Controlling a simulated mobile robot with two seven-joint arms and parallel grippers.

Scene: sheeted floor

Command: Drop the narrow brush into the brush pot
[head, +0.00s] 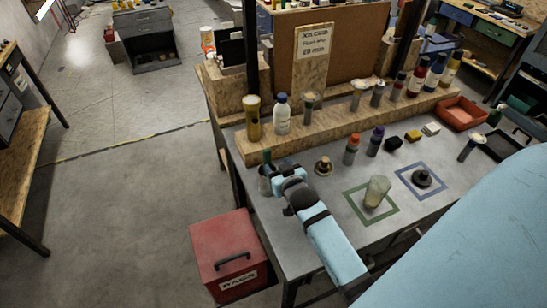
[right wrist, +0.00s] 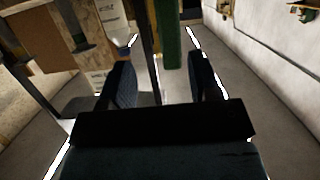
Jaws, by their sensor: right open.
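My right gripper (head: 265,180) is at the left edge of the grey worktable, with its arm reaching in from the lower right. In the right wrist view its two dark fingers (right wrist: 164,82) stand apart. A narrow green upright thing (right wrist: 168,38) shows between and beyond them; in the head view a green tip (head: 267,157) shows just past the gripper. I cannot tell whether it is the narrow brush. A translucent cup (head: 376,190), perhaps the brush pot, stands inside a green square outline on the table. My left gripper is not in view.
A wooden ledge (head: 345,120) holds several bottles and jars, including a white bottle (head: 282,115). Small bottles, blocks and a dark knob-like piece (head: 422,178) stand on the table. A red tray (head: 462,113) is at the right. A red box (head: 230,252) is on the floor.

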